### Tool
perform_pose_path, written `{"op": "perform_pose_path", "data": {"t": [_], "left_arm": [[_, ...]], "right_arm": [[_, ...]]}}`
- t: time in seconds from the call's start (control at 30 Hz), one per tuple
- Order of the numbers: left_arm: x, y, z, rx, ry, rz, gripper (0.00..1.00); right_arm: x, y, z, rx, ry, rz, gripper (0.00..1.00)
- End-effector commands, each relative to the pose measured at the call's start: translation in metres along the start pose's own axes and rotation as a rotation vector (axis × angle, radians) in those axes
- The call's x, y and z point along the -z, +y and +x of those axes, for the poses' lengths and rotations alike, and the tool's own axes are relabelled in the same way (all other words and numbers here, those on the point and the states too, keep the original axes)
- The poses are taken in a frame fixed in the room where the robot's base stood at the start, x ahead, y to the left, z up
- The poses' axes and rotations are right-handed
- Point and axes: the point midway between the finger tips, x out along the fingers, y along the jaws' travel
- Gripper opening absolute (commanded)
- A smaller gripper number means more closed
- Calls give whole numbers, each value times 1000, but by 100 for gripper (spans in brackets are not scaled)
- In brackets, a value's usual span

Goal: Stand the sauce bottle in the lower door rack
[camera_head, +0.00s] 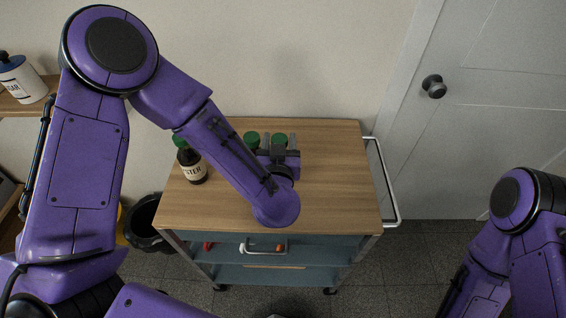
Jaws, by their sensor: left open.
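A dark bottle with a green cap and a cream label ending in "STER" (193,166) stands upright on the left part of the wooden cart top (330,190). Two more green caps, a left one (251,139) and a right one (280,139), show near the back of the top; my left arm and gripper hide what is below them. My left gripper (280,143) is open, with its grey fingers on either side of the right cap; I cannot tell whether they touch it. My right gripper is out of view. No door rack is in view.
The cart has lower shelves (262,274) with small items and a white side handle (391,190). A black bin (146,222) stands left of it. A grey door (490,120) is at the right. The cart top's front and right are clear.

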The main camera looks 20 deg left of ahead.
Motion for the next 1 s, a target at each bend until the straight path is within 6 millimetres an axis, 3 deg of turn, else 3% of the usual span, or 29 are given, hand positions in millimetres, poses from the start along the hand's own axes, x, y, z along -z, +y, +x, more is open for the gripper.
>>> {"op": "perform_pose_path", "data": {"t": [0.13, 0.3, 0.77, 1.0], "left_arm": [[0, 0, 0, -1, 0, 0, 54], [0, 0, 0, -1, 0, 1, 0], [2, 1, -1, -1, 0, 0, 0], [20, 2, -4, -5, 2, 2, 0]], "right_arm": [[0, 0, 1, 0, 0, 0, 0], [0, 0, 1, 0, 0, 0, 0], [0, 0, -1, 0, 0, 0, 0], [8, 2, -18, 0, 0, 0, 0]]}}
